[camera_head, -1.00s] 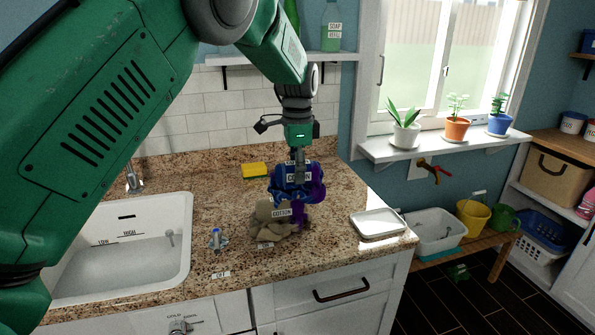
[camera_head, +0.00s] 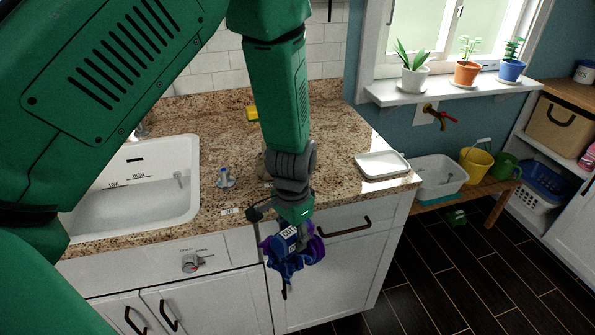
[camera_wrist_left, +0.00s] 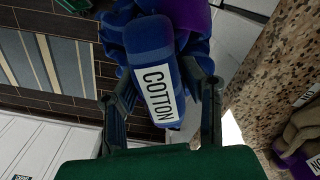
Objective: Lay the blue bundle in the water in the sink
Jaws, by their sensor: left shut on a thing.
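The blue bundle (camera_head: 287,262), with a COTTON label and some purple cloth showing at its sides, hangs in my left gripper (camera_head: 293,236) in front of the counter's front edge, before the white cabinets. In the left wrist view the blue bundle (camera_wrist_left: 155,65) sits between the two fingers of my left gripper (camera_wrist_left: 165,90), which are shut on it. The sink (camera_head: 191,150) is at the left of the counter and holds greyish water (camera_head: 140,212) below marks reading LOW and HIGH. My right gripper is not in view.
A beige bundle (camera_wrist_left: 303,130) lies on the counter, mostly hidden behind my arm in the head view. A blue-topped tap knob (camera_head: 225,178) stands right of the sink. A white tray (camera_head: 382,164) lies at the counter's right end. A dial (camera_head: 190,263) is on the cabinet front.

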